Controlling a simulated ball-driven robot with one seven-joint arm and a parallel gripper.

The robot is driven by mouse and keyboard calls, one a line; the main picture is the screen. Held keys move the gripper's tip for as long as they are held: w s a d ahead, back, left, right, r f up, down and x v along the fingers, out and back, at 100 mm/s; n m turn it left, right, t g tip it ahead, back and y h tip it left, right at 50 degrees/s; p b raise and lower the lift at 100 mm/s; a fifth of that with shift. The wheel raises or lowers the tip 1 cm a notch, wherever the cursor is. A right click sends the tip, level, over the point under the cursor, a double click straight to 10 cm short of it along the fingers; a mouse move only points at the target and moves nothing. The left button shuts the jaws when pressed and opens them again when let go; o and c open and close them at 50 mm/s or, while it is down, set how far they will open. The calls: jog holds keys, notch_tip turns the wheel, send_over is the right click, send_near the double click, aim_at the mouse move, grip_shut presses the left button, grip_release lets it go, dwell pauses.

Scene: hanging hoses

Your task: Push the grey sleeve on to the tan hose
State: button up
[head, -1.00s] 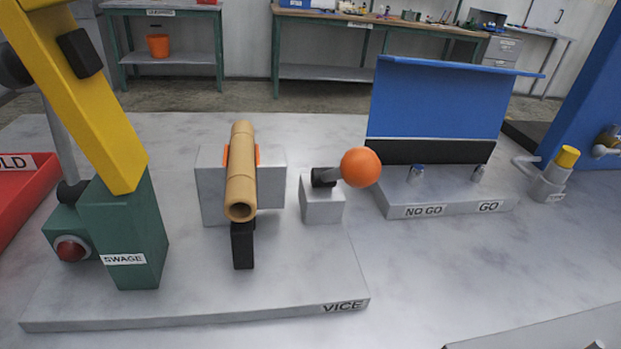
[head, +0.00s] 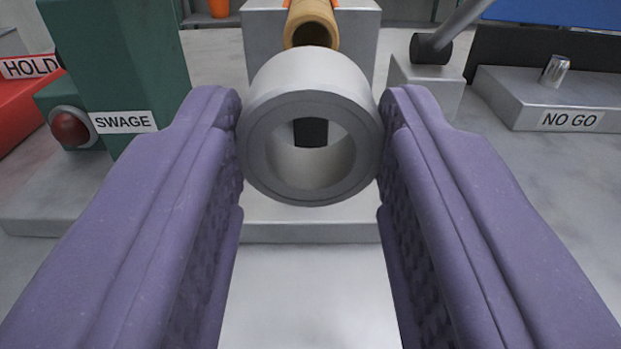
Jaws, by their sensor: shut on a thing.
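The grey sleeve (head: 310,85) is a short, thick-walled ring held between the two purple fingers of my gripper (head: 310,130). My gripper is shut on its left and right sides. The sleeve's bore faces me, and a dark block shows through it. The tan hose (head: 312,14) is just beyond and above the sleeve, its open end pointing towards me. The hose end shows above the sleeve's top edge, so the two are not in line in this view. The sleeve does not appear to be around the hose. The rest of the hose is cut off by the top of the view.
The hose rests at the grey vice block (head: 262,50). The green swage post (head: 125,60) with a red button (head: 70,127) stands left, near the red HOLD tray (head: 25,90). The NO GO block (head: 560,100) is right. A dark lever (head: 450,38) stands beside the vice.

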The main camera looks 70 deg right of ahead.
aim_at(312, 47)
dwell(0.3)
jog(key=b+x, duration=0.1)
jog(key=x, duration=0.5)
dwell(0.3)
jog(key=shift+b+x, duration=0.7)
jog(key=shift+x, duration=0.95)
dwell(3.5)
jog(key=o, duration=1.1)
jog(key=shift+d, duration=0.15)
